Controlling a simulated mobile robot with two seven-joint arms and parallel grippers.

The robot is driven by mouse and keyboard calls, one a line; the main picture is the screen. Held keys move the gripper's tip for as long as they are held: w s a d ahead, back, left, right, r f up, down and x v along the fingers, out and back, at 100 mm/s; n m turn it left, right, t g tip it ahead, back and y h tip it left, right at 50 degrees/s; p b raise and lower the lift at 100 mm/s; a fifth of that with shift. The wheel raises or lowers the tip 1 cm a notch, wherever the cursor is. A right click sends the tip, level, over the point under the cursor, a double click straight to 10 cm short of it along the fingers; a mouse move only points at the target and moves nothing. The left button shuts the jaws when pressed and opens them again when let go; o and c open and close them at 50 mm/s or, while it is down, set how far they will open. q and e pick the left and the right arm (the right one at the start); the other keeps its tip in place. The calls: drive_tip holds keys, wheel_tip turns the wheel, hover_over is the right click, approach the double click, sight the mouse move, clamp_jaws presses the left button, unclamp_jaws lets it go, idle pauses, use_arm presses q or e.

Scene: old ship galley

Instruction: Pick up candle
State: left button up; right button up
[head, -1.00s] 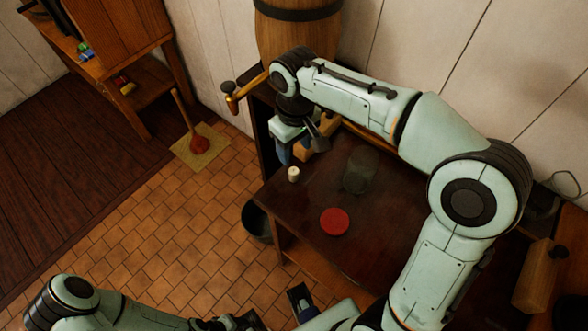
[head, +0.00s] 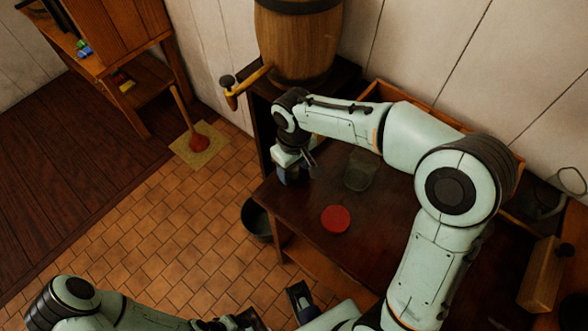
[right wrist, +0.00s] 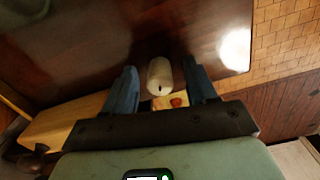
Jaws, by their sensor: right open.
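The candle (right wrist: 160,76) is a short white cylinder with a dark wick. In the right wrist view it is between the two blue fingers of my right gripper (right wrist: 160,68), with a gap on each side. In the head view my right gripper (head: 292,178) is low at the left end of the dark table (head: 300,205) and hides the candle. This gripper is open. Part of my left gripper (head: 303,300) shows at the bottom edge of the head view, far from the candle; its jaws cannot be made out.
A glass jar (head: 359,171) and a red disc (head: 335,219) are on the table right of my right gripper. A barrel (head: 298,40) with a tap stands behind. A dark bucket (head: 257,222) is on the floor by the table's left edge.

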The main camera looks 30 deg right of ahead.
clamp_jaws()
